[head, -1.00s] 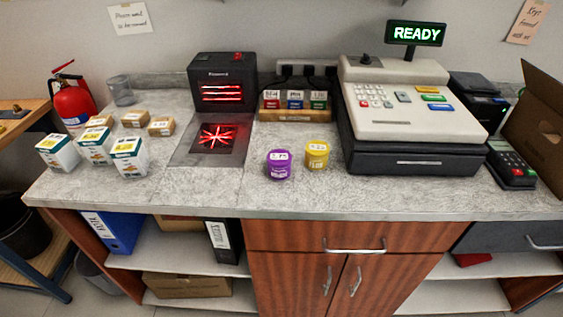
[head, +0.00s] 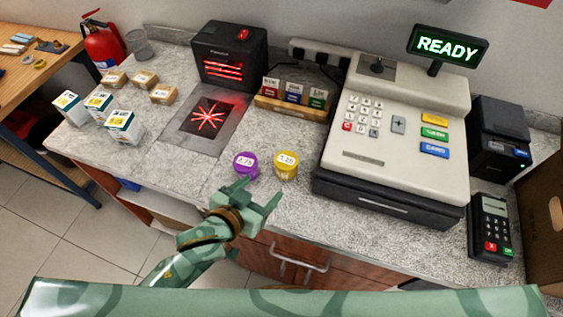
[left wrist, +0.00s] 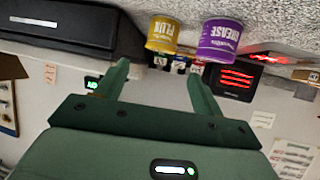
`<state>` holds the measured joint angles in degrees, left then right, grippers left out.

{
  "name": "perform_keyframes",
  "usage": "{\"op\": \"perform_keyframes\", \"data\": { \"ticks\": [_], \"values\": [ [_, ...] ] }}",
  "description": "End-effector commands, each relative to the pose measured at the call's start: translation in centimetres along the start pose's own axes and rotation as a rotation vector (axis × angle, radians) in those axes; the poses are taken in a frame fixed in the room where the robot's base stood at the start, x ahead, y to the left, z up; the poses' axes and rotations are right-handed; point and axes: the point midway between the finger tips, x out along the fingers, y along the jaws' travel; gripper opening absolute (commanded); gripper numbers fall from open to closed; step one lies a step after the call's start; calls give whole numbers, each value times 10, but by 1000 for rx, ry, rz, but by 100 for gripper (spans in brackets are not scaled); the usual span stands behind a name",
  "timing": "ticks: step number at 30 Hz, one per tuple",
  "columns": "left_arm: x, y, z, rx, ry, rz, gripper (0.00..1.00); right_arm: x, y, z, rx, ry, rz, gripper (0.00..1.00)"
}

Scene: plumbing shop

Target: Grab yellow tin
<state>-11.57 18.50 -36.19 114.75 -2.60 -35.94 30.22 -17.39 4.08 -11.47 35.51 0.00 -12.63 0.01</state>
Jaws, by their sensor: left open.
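The yellow tin (head: 286,166) stands upright on the grey speckled counter, just right of a purple tin (head: 245,165). My left gripper (head: 258,190) is open and empty, in front of the two tins and on their near side. In the left wrist view, which is upside down, the yellow tin (left wrist: 162,38) shows beyond the gap between the open fingers (left wrist: 158,75), with the purple tin (left wrist: 219,42) to its right. The fingers do not appear to touch either tin. My right gripper is not in view.
The cash register (head: 395,135) stands close to the right of the yellow tin. Behind the tins are a small rack of coloured cards (head: 292,102) and a scanner (head: 230,57). White boxes (head: 123,127) and small brown boxes stand at the left. The counter's front edge lies near my gripper.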

Motion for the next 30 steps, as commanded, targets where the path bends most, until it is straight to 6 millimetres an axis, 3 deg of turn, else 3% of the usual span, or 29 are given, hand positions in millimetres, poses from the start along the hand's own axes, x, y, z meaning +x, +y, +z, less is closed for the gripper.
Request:
{"op": "perform_keyframes", "data": {
  "ticks": [9, 17, 24, 30],
  "values": [
    [77, -1, 2, 2, 0, -2, 68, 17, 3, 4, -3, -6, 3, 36],
    [101, -2, 0, 2, 0, -2, 68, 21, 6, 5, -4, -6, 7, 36],
    [139, -4, 0, 2, -1, -1, 68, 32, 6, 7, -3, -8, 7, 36],
    [147, -4, -1, 1, -1, -1, 68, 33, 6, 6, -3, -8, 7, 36]
  ]
}}
